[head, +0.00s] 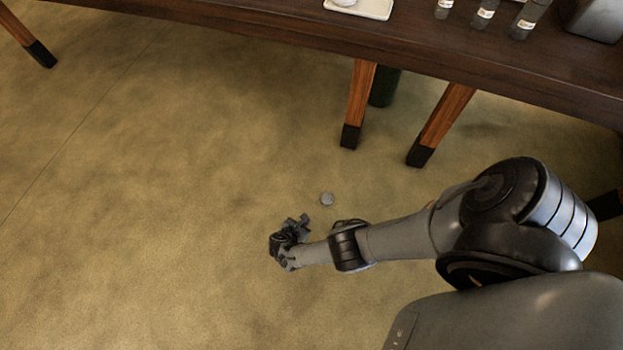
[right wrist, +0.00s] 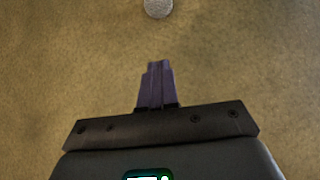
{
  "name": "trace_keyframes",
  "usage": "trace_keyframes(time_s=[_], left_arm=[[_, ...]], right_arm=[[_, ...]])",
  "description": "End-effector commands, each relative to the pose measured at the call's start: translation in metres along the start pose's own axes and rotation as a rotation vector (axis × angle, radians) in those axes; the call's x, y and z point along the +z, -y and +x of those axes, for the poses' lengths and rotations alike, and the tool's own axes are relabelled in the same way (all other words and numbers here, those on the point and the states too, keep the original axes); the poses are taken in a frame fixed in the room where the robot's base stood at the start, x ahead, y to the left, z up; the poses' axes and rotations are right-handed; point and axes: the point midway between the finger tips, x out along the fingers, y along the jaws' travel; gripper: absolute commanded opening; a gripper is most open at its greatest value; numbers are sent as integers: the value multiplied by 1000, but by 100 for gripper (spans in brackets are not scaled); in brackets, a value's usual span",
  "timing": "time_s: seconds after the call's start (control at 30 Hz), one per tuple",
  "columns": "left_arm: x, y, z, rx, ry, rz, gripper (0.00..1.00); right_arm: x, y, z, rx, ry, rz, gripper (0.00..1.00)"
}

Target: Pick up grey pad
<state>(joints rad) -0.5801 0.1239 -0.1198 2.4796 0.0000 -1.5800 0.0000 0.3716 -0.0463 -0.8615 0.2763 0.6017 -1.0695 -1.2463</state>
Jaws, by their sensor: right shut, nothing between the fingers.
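The grey pad (head: 327,199) is a small round disc lying on the floor in front of the table legs. It also shows at the top edge of the right wrist view (right wrist: 158,8), partly cut off. My right gripper (head: 304,221) is just left of and below the pad in the head view, apart from it. In the right wrist view its fingers (right wrist: 157,72) are together and empty, pointing toward the pad. My left gripper is not in view.
A dark wooden table (head: 250,28) runs across the top, with a white tray (head: 375,9), several bottles (head: 483,14) and a grey container (head: 597,18) on it. Wooden legs (head: 358,100) and a dark green cylinder (head: 384,88) stand beyond the pad. The floor to the left is clear.

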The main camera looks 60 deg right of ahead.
Motion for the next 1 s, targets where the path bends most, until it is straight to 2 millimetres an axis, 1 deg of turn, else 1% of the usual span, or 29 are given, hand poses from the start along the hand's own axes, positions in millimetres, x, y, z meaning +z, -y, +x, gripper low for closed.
trace_keyframes(time_s=[0.03, 0.17, 0.5, 0.63, 0.67, 0.73, 1.0], left_arm=[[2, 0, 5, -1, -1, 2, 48], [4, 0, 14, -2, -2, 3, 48], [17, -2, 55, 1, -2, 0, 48], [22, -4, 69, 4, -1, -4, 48], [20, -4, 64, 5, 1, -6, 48], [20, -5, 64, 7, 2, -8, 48], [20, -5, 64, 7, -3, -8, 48]], right_arm=[[-1, 0, 6, 1, 3, -1, 0], [-1, 0, 22, 0, 4, -2, 0], [-3, 0, 85, -1, 3, 0, 0], [-3, 0, 106, 0, 3, 0, 0], [6, 0, 105, -1, 3, 1, 0], [13, 1, 111, -1, 2, 0, 0], [27, 0, 125, 0, 2, 0, 0]])
